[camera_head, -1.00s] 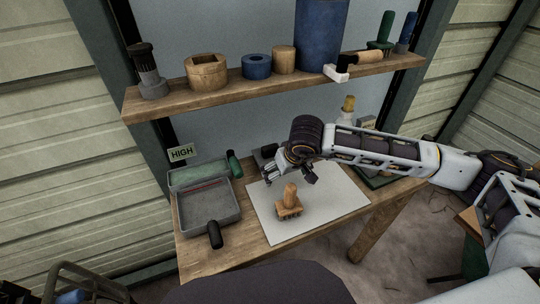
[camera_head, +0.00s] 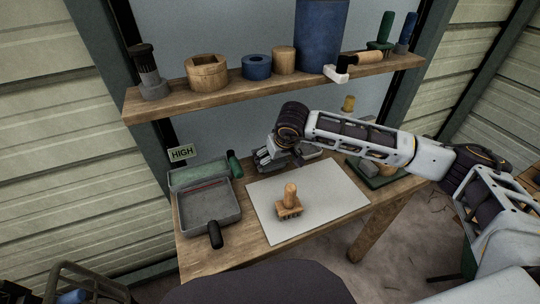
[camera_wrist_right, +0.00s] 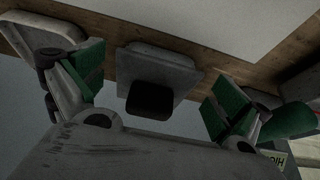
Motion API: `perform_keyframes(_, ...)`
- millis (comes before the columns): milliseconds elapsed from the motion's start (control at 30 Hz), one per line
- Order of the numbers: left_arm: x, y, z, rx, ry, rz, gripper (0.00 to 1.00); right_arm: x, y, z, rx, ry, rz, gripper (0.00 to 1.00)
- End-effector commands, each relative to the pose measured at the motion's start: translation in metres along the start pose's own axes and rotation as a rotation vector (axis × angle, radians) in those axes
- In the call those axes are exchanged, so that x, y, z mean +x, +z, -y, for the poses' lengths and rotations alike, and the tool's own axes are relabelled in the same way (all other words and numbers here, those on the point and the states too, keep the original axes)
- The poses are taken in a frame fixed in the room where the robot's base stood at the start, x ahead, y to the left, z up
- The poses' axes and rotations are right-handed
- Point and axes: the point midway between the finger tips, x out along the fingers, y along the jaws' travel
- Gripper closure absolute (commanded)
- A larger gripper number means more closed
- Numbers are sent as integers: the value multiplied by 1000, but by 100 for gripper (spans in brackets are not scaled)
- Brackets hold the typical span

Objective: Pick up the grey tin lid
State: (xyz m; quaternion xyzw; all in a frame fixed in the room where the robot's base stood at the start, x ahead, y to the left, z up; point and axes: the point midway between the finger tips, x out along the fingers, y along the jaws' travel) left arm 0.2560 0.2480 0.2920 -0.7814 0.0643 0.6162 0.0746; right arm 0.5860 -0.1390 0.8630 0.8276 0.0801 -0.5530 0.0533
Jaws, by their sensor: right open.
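A grey, square, flat piece with a black knob, which looks like the grey tin lid (camera_wrist_right: 130,64), lies near the table's back edge in the right wrist view. My right gripper (camera_wrist_right: 157,80) is open, with its green-padded fingers apart on either side of the lid; I see no contact. In the head view my right gripper (camera_head: 272,160) is low over the back of the table, behind the white sheet, and largely hides what lies under it. My left gripper is not in view.
An open grey tin (camera_head: 208,208) stands at the table's left, with a dark-handled tool at its front. A wooden-handled brush (camera_head: 290,203) stands on the white sheet (camera_head: 335,195). A loaded shelf (camera_head: 180,100) runs above. A green handle (camera_head: 234,163) stands left of my gripper.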

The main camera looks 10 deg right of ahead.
Motion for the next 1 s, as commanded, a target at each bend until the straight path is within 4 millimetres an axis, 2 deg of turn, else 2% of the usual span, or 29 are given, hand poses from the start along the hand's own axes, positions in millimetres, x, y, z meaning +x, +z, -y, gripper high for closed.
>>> perform_keyframes(267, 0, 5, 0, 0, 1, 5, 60, 1, -2, 0, 0, 0, 0, 0)
perform_keyframes(833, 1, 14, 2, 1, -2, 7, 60, 17, -42, 0, 1, 0, 0, 0)
perform_keyframes(1000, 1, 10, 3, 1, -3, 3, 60, 28, -44, 0, 0, -1, 1, 0)
